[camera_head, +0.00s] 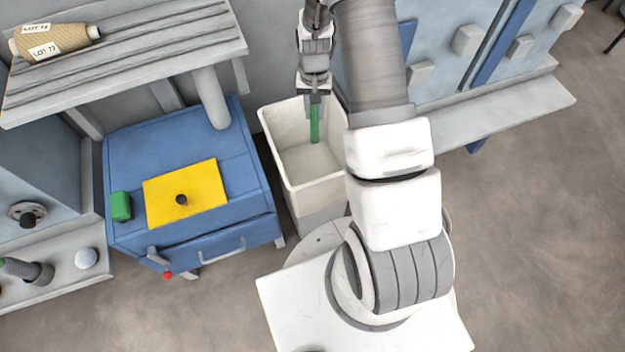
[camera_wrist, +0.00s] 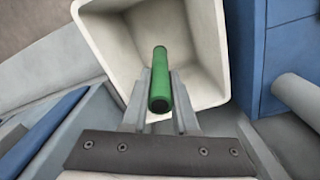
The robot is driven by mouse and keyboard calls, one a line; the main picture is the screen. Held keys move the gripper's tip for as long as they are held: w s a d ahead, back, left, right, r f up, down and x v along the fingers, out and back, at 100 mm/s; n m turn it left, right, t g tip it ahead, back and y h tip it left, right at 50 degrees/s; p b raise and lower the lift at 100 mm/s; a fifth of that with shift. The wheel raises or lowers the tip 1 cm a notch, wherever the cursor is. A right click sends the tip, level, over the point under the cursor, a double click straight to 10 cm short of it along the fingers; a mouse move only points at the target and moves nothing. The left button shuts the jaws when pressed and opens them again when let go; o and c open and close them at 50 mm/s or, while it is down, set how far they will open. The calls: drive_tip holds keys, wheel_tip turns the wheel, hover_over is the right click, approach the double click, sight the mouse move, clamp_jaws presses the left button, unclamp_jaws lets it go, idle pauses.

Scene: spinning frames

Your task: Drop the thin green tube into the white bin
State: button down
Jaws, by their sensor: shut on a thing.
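The thin green tube (camera_head: 314,124) is held in my gripper (camera_head: 315,99), hanging upright over the white bin (camera_head: 278,150). In the wrist view the green tube (camera_wrist: 160,75) sits between the two fingers of my gripper (camera_wrist: 161,98), which are shut on it. The open mouth of the white bin (camera_wrist: 100,30) lies behind and below the tube in that view. The bin's inside looks empty where it shows; my arm covers part of its right side in the head view. I cannot tell exactly how far the tube is above the bin floor.
A blue cabinet (camera_head: 120,160) with a yellow plate (camera_head: 205,200) and a green block (camera_head: 120,206) stands left of the bin. A grey slatted shelf (camera_head: 150,50) holds a yarn cone (camera_head: 55,40) at upper left. Grey-blue machine panels stand at right, with open floor (camera_head: 540,230) before them.

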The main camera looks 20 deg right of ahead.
wheel_tip(320, 180, down, 6)
drive_tip(key=w+d+m+b, duration=0.1)
drive_tip(key=b, duration=0.4)
drive_tip(key=shift+d+f, duration=0.15)
drive_tip(key=shift+d, duration=0.1)
drive_tip(key=c, duration=0.6)
unclamp_jaws()
wheel_tip(320, 180, up, 17)
drive_tip(key=p, duration=0.4)
drive_tip(key=shift+r, duration=0.2)
